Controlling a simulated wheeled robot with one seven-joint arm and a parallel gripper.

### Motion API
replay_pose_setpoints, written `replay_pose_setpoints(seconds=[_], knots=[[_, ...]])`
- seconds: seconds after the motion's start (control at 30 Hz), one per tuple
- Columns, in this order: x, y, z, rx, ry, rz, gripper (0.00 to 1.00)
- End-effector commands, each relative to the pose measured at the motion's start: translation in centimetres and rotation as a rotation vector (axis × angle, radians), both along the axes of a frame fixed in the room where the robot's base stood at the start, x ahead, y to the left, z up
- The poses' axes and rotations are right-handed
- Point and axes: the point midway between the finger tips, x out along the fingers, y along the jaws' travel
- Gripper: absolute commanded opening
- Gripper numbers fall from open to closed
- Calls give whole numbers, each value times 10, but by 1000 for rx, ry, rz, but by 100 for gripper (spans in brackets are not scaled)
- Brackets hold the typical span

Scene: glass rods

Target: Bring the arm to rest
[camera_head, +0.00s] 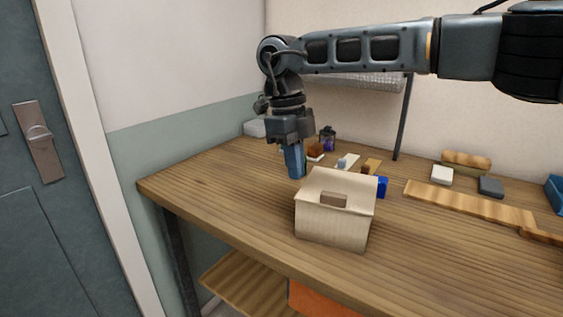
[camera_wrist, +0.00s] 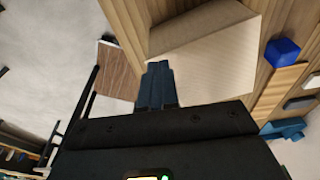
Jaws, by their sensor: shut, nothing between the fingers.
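My arm reaches in from the right in the head view, its forearm roughly level above the table. My gripper (camera_head: 295,175) hangs pointing down at the arm's end, just behind and left of a pale box. Its blue fingers are together with nothing between them. In the wrist view my gripper (camera_wrist: 158,68) also shows its fingers closed, with the pale box just beyond them. I cannot tell whether the fingertips touch the box.
The pale lidded box (camera_head: 334,222) stands on the wooden table (camera_head: 215,190). A blue block (camera_head: 382,187) sits behind it. Several small items lie farther back, with a wooden strip (camera_head: 470,205) at right. The table's left part is clear. A door (camera_head: 50,190) is at far left.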

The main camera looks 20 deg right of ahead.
Motion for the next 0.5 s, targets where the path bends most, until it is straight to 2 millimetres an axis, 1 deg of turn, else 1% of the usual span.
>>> replay_pose_setpoints(seconds=[0.1, 0.2, 0.37, 0.5], knots=[[14, 11, -1, 0, 0, -1, 0], [22, 16, 0, 0, 0, -1, 0], [30, 20, 0, 0, 0, -1, 0], [32, 22, 0, 1, 1, 1, 0]])
